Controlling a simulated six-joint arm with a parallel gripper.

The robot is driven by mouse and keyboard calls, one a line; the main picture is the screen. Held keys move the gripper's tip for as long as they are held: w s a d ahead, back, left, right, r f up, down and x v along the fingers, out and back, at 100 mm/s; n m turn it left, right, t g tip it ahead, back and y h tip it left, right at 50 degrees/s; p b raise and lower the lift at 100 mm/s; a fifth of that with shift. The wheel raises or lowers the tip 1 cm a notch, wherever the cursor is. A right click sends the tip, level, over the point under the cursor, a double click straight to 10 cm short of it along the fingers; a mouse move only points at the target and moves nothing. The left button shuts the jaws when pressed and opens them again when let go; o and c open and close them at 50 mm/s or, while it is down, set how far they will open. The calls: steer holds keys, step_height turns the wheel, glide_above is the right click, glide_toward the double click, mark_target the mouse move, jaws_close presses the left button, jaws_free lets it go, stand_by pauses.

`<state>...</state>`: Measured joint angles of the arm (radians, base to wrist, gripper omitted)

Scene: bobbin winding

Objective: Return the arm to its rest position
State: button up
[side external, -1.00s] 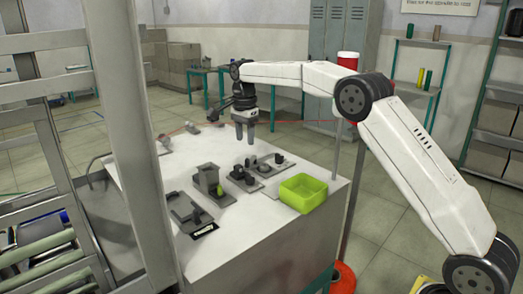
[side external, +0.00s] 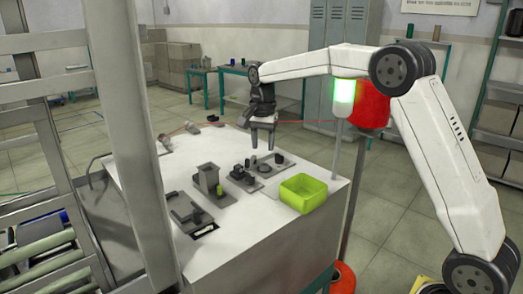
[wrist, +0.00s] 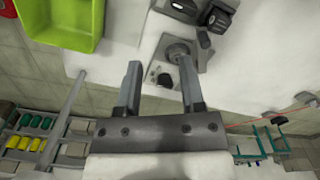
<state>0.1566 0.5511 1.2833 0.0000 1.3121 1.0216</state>
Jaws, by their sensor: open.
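My gripper (side external: 263,138) hangs above the back part of the white worktable (side external: 255,225), fingers pointing down. In the wrist view my gripper (wrist: 160,85) has its two grey fingers apart, with nothing held between them. Below and beyond the fingertips are dark fixtures on grey plates (wrist: 170,62), clear of the fingers. My arm reaches in from the right, raised with its elbow high.
A lime-green bin (side external: 303,193) sits at the table's right edge. Dark fixtures and a grey block (side external: 208,178) stand on the table. A thin red thread (side external: 225,125) runs across the back.

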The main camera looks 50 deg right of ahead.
steer(key=s+a+f+n, duration=0.1)
steer(key=s+f+n, duration=0.3)
steer(key=s, duration=0.6)
steer(key=s+a+f+n, duration=0.1)
steer(key=s+f+n, duration=0.1)
steer(key=s+n, duration=0.6)
steer(key=s+a+f+n+t, duration=0.1)
steer(key=s+a+f+t, duration=0.1)
steer(key=s+a+f, duration=0.4)
step_height(320, 180, down, 2)
steer(key=shift+f+n+t, duration=0.15)
steer(key=shift+n+t, duration=0.15)
